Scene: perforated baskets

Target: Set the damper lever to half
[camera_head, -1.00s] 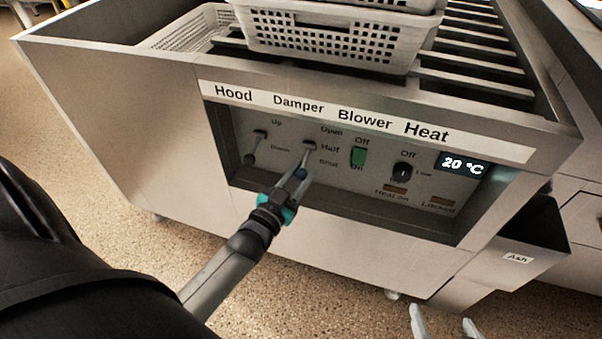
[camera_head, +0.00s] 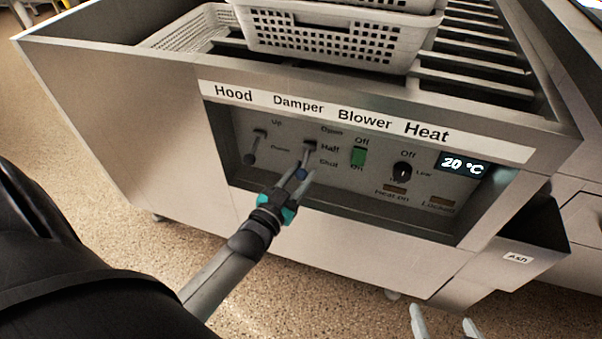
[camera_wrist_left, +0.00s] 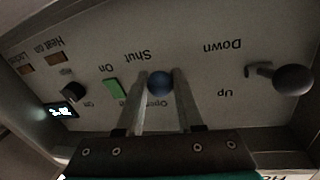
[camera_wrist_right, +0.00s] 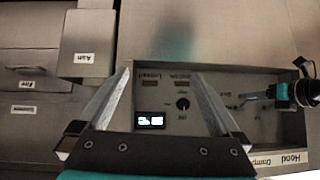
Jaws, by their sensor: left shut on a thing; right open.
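The damper lever (camera_head: 307,155) is on the control panel under the "Damper" label, beside the words Open, Half and Shut. Its blue knob (camera_wrist_left: 160,83) is between the fingers of my left gripper (camera_head: 305,170), which is shut on it. In the head view the lever slants down from its slot towards the gripper; its exact setting is hard to tell. In the left wrist view the knob appears between the words Shut and Open, and a finger hides the Half label. My right gripper (camera_head: 445,322) is open and empty at the bottom edge, away from the panel.
The hood lever (camera_head: 254,146) is left of the damper lever. The green blower switch (camera_head: 358,157), heat knob (camera_head: 402,170) and 20 °C display (camera_head: 464,163) are to the right. The recessed panel has a raised metal frame. A white perforated basket (camera_head: 325,40) sits above.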

